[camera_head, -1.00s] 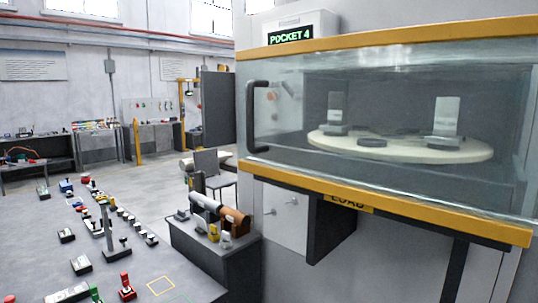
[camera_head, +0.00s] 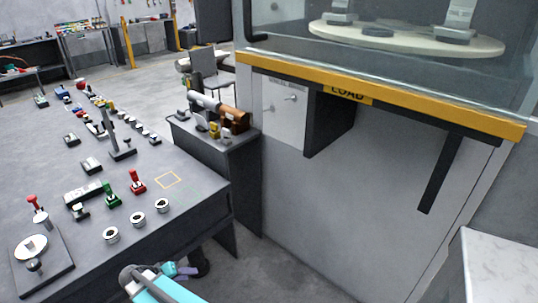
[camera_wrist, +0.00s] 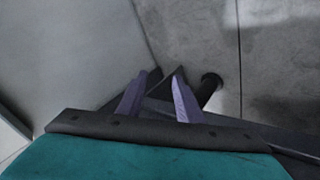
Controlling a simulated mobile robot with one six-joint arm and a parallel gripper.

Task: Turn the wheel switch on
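I cannot tell for sure which device is the wheel switch. My gripper (camera_head: 183,270) is low in the head view, beyond the table's near right edge, well right of the disc. In the wrist view, its two purple fingers (camera_wrist: 157,84) are apart with nothing between them. No switch shows in the wrist view, only floor and grey panels.
The grey table (camera_head: 190,215) carries red levers (camera_head: 137,181), a green lever (camera_head: 111,196) and several round silver pieces (camera_head: 138,219). A side cabinet (camera_head: 222,150) holds cylinders. A large machine with a yellow LOAD rail (camera_head: 400,100) fills the right. Floor (camera_head: 265,275) lies between.

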